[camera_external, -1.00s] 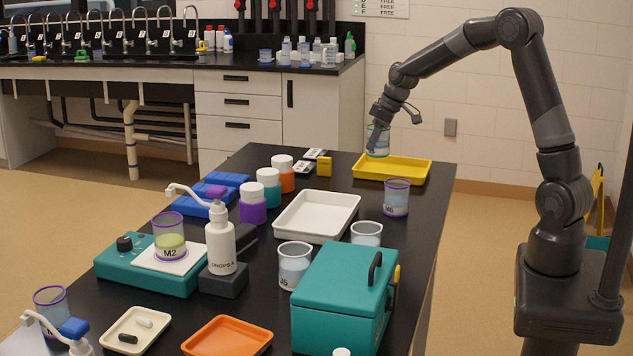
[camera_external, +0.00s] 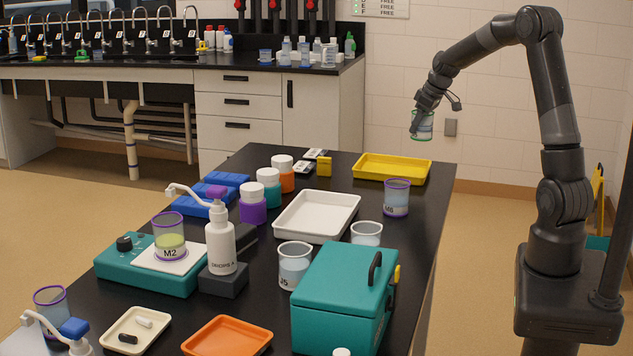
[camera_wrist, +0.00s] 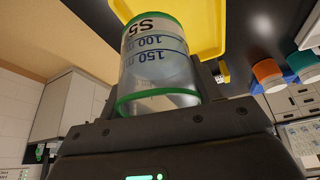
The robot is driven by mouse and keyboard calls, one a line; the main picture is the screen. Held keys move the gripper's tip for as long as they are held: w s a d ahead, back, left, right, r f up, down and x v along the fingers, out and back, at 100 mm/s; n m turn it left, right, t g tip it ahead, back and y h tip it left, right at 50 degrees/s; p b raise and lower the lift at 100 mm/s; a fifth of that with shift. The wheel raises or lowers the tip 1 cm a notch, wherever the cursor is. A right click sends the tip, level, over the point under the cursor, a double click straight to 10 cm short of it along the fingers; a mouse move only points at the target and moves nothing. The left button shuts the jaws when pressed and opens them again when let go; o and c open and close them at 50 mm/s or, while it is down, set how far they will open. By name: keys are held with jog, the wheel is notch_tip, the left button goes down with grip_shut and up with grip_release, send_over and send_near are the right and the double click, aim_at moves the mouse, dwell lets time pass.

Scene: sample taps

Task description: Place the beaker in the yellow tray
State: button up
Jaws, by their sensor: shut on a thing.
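A clear beaker with green rims (camera_external: 422,126) is held in my gripper (camera_external: 418,122), up in the air above and beyond the right part of the yellow tray. In the wrist view the beaker (camera_wrist: 158,65) shows the label S5 and volume marks, and my gripper (camera_wrist: 160,105) is shut around it. The yellow tray (camera_external: 392,176) lies at the far end of the black table and looks empty. It also shows in the wrist view (camera_wrist: 212,30), behind the beaker.
A purple-rimmed beaker (camera_external: 397,198) stands just in front of the yellow tray. A white tray (camera_external: 316,218), several capped bottles (camera_external: 281,172) and a teal box (camera_external: 343,298) stand nearer on the table. A small yellow block (camera_external: 323,166) is left of the tray.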

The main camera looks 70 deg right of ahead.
jog(key=shift+s+d, duration=1)
jog(key=shift+s, duration=0.05)
jog(key=shift+f, duration=0.1)
send_near(384, 170)
jog(key=shift+w+r, duration=0.25)
jog(key=shift+w, duration=0.65)
jog(key=shift+m, duration=0.3)
jog(key=shift+f, duration=2.05)
jog(key=shift+f, duration=0.1)
jog(key=o, duration=1)
jog(key=shift+o, duration=0.2)
